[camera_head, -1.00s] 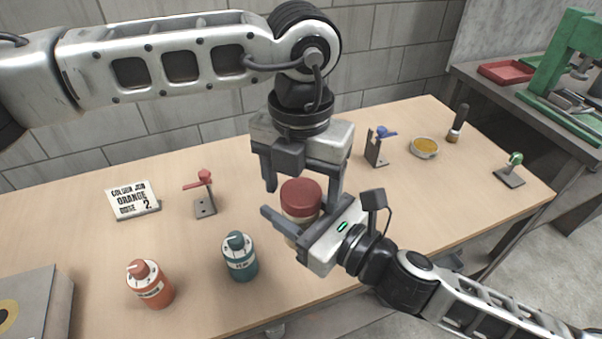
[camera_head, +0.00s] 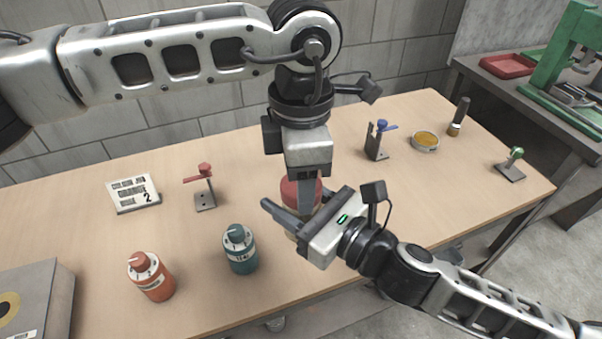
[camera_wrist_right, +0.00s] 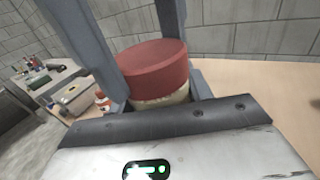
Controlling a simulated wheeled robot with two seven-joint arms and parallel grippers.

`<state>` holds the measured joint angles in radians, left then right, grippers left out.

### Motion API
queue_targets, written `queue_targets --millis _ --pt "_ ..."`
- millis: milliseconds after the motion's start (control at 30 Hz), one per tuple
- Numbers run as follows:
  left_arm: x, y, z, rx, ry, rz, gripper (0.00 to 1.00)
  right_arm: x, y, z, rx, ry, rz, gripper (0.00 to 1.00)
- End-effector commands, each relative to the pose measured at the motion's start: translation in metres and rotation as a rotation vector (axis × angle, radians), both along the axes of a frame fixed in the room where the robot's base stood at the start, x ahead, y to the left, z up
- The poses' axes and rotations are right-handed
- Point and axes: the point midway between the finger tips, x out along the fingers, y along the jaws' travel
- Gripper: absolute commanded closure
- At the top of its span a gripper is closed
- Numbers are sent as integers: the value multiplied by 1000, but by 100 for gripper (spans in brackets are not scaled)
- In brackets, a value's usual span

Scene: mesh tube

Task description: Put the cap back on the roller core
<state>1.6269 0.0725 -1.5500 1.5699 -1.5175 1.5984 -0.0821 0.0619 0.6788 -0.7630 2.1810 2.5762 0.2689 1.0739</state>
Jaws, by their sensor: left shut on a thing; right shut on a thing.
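The red cap (camera_head: 289,193) sits upright on the cream roller core (camera_wrist_right: 165,101), as the right wrist view also shows with the cap (camera_wrist_right: 155,68) on top. My left gripper (camera_head: 305,200) comes down from above and is shut on the cap, its fingers on opposite sides. My right gripper (camera_head: 292,214) is shut around the core from the right, below the cap. In the head view, my grippers hide most of the core and part of the cap. Whether the cap is fully seated on the core is unclear.
An orange bottle (camera_head: 151,277) and a teal bottle (camera_head: 240,250) stand at the front. A sign (camera_head: 133,194), a red-handled stand (camera_head: 203,188), a blue-handled stand (camera_head: 376,141), a yellow-filled dish (camera_head: 425,142) and a brush (camera_head: 459,117) are on the table (camera_head: 420,200).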

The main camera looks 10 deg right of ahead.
Motion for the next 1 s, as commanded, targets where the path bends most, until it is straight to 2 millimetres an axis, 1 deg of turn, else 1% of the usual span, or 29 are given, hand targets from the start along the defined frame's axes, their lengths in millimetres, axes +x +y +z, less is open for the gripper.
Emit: queue_targets --millis 33,167,200,233,267,567,667,900,1000 --pt "-1 -1 0 -2 2 -33 75 0 0 0 0 -1 0 100" --pt "-1 -1 0 -2 3 -27 75 0 0 0 0 -1 -1 100" --pt "-1 -1 0 -2 2 -26 37 0 0 0 0 -1 -1 100" --pt "-1 -1 0 -2 2 -26 29 0 0 0 0 -1 -1 100" --pt "-1 -1 0 -2 2 -26 26 0 0 0 0 -1 -1 100" --pt "0 0 2 -1 0 -23 26 0 0 1 0 -1 0 100" --pt "0 0 9 -1 -2 -22 26 0 0 1 0 -1 0 100" --pt "0 -1 40 -1 -1 -21 26 0 0 1 0 -1 0 100" --pt "0 0 46 0 0 -21 26 0 0 0 0 -1 0 100"
